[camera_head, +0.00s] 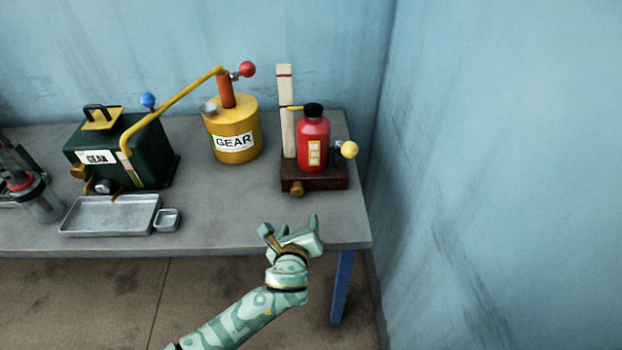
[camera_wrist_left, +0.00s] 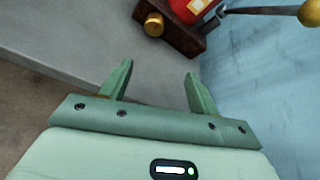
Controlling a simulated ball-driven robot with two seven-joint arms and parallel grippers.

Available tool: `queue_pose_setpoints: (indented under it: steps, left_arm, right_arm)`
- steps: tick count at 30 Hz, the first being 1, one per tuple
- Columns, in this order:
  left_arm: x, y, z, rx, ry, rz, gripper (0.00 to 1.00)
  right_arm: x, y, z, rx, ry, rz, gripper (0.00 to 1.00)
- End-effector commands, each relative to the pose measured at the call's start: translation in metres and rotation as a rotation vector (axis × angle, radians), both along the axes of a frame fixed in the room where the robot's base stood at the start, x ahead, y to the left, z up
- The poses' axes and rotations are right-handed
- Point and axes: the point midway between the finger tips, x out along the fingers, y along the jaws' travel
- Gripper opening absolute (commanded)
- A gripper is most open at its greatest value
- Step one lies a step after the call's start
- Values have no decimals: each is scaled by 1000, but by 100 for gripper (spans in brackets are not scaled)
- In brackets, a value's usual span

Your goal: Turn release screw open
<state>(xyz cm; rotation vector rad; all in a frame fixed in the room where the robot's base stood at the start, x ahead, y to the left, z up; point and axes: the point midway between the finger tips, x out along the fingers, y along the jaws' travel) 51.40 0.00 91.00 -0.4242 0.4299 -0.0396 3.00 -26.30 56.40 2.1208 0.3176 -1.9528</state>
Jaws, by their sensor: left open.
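A brass screw (camera_head: 297,188) with a round head sticks out of the front of the dark base (camera_head: 328,184) under a red bottle (camera_head: 313,146); it looks like the release screw. The brass screw (camera_wrist_left: 154,24) lies beyond the fingertips near the top. My right gripper is not in view.
A lever with a yellow ball (camera_head: 347,149) juts out right of the red bottle. A white scale post (camera_head: 286,110) stands beside it. A yellow GEAR can (camera_head: 234,128), dark green box (camera_head: 125,150) and metal tray (camera_head: 110,214) stand left. The tabletop before the base is clear.

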Motion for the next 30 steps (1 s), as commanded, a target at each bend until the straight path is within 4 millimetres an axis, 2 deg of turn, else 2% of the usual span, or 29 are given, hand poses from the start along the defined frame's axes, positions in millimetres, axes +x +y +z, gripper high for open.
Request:
queue_pose_setpoints:
  steps: [4,10,14,19,24,30]
  left_arm:
    - [3,10,4,199,-42,-28,61]
    - [19,9,-5,238,-44,-41,61]
    - [45,7,-19,236,-42,-41,61]
    - [87,4,-40,234,-39,-41,61]
    - [122,1,-55,232,-38,-41,61]
    - [147,0,-62,232,-39,-40,61]
  right_arm:
    - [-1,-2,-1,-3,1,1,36]
    - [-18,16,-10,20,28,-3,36]
    - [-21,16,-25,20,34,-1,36]
    - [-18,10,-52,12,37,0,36]
    - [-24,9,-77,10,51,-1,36]
    - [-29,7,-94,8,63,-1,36]
